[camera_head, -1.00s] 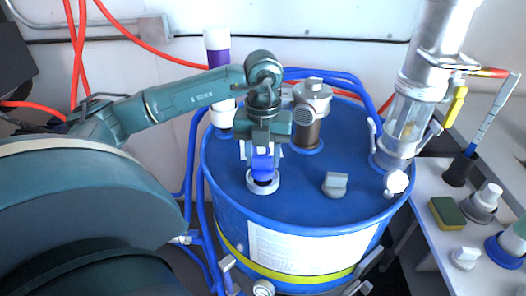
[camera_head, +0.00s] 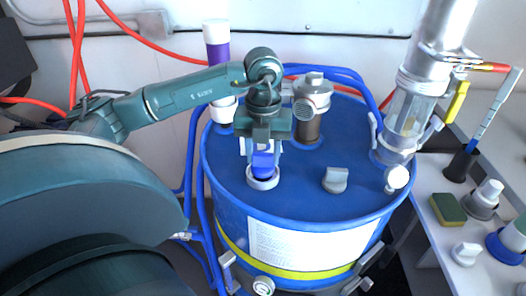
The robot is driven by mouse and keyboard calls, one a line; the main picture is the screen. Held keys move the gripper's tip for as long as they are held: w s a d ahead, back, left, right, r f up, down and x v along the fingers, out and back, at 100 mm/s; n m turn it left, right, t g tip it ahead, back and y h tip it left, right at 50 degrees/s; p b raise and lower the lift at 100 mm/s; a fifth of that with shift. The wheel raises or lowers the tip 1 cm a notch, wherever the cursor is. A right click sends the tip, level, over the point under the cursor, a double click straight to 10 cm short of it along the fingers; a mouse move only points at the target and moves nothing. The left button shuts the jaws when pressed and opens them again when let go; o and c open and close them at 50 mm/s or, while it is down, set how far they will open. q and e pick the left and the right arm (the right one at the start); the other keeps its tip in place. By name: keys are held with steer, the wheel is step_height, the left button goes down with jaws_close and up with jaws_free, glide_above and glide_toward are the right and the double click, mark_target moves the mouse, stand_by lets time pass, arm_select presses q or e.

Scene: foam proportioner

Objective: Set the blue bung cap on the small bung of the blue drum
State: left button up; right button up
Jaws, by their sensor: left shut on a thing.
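The blue drum (camera_head: 295,185) stands upright in the middle of the head view, with a white label and a yellow band on its side. My left gripper (camera_head: 263,150) points down over the drum's top at the left front. It is shut on the blue bung cap (camera_head: 264,168). The cap is at the small bung (camera_head: 263,182), a pale ring on the drum top. The cap appears to be inside or just above the ring; I cannot tell whether it is seated. My right gripper is not in view.
A grey cap (camera_head: 336,180) sits on the drum top to the right. A clear cylinder with a metal pipe (camera_head: 405,115) stands at the right rim. A grey-brown fitting (camera_head: 310,110) and a purple-white column (camera_head: 217,50) stand behind. A sponge (camera_head: 448,209) lies on the side shelf.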

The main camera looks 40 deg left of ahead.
arm_select(q)
steer(key=shift+f+b, duration=0.55)
steer(key=shift+f, duration=0.1)
stand_by(0.5)
steer(key=o, duration=0.7)
